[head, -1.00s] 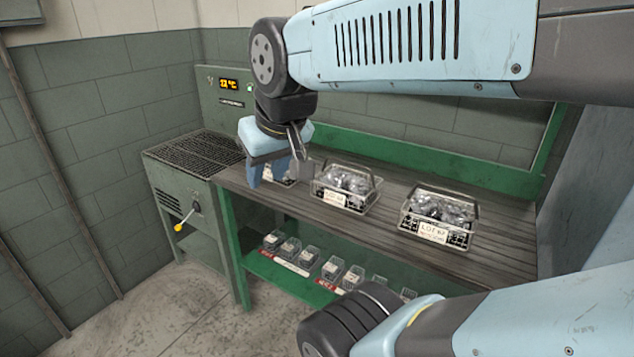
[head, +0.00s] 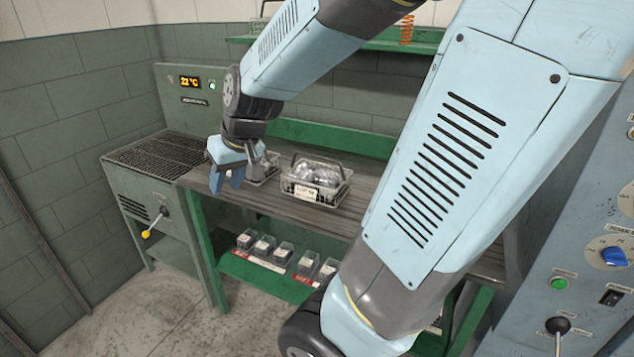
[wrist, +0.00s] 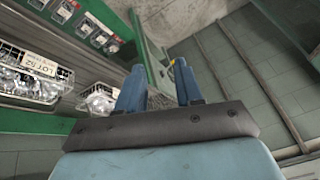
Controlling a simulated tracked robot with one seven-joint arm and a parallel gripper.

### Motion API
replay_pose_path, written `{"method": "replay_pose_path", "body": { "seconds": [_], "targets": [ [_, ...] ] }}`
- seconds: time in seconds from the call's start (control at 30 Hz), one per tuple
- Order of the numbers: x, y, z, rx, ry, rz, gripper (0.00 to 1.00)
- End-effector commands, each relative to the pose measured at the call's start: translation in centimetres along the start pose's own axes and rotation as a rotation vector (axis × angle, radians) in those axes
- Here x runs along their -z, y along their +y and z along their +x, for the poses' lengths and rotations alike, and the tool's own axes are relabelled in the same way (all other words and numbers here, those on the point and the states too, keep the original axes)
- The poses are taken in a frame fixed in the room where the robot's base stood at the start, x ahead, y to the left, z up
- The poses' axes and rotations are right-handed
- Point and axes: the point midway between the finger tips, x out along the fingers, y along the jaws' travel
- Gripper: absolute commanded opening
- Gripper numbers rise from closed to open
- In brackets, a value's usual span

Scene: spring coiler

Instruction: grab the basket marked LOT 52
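A wire basket with a white label (head: 315,182) stands on the slatted bench, right of my gripper. In the wrist view this basket (wrist: 28,82) is at the left, and its label reads LOT 52. A second wire basket (head: 264,172) stands left of it, partly hidden behind my gripper; it also shows in the wrist view (wrist: 98,100), with no readable label. My gripper (head: 229,178) is at the bench's left end, in front of the second basket, fingers pointing down. In the wrist view its blue fingers (wrist: 160,82) are apart with nothing between them.
The slatted bench (head: 245,194) has a green frame and a lower shelf with several small clear boxes (head: 282,252). A grilled machine (head: 160,150) with a yellow-tipped lever adjoins its left end. A blue-grey control panel (head: 590,230) stands at right. My arm hides the bench's right part.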

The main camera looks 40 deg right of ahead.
Motion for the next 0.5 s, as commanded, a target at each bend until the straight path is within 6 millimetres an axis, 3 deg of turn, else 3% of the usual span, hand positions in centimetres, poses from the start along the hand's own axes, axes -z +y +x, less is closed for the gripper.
{"method": "replay_pose_path", "body": {
  "seconds": [0.2, 0.5],
  "targets": [
    [1.3, 3.0, 6.1, -0.037, -0.031, 0.02, 0.36],
    [1.4, 8.6, 12.8, -0.193, -0.063, 0.011, 0.36]
  ]
}}
